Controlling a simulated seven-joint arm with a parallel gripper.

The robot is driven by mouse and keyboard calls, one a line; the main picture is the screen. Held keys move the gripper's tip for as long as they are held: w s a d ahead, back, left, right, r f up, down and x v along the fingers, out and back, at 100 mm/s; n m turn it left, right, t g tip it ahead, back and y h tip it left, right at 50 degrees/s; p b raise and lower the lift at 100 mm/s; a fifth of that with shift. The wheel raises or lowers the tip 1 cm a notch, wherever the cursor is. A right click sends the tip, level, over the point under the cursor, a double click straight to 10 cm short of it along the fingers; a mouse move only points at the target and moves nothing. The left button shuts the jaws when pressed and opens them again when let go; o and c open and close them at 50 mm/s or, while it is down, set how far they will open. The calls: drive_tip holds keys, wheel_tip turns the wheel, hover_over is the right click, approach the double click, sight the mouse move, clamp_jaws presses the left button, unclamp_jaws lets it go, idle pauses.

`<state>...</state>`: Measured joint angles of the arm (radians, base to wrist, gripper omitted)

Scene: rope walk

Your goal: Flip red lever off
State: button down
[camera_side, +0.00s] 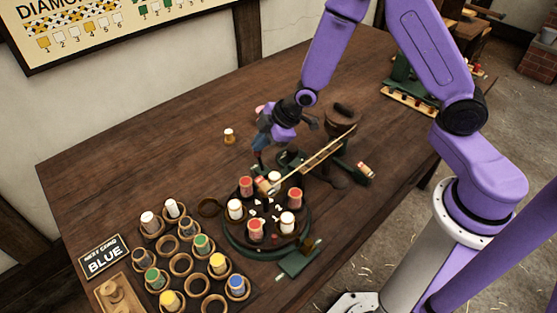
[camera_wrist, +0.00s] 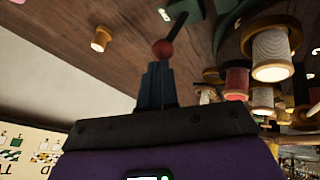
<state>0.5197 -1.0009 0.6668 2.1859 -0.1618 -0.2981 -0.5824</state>
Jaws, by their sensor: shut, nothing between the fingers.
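The red lever shows in the wrist view as a round red knob (camera_wrist: 162,48) on a thin dark stem that leans toward the top right, to a dark green housing (camera_wrist: 192,14). My gripper (camera_wrist: 157,70) is shut and empty, its fingertips right at the knob. I cannot tell whether they touch it. In the side view my gripper (camera_side: 260,147) points down just behind the round spool stand (camera_side: 232,240), and the lever cannot be made out there.
The round stand carries several red and white spools. A wooden rail (camera_side: 325,153) runs right of my gripper. A ring rack (camera_side: 182,264) with coloured spools and a sign reading "NEXT CORD BLUE" (camera_side: 103,257) are at front left. The table's back left (camera_side: 120,180) is clear.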

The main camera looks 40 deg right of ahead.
drive_tip(key=shift+r, duration=0.1)
idle(0.5)
drive_tip(key=v, duration=0.7)
drive_tip(key=shift+r, duration=0.15)
idle(0.3)
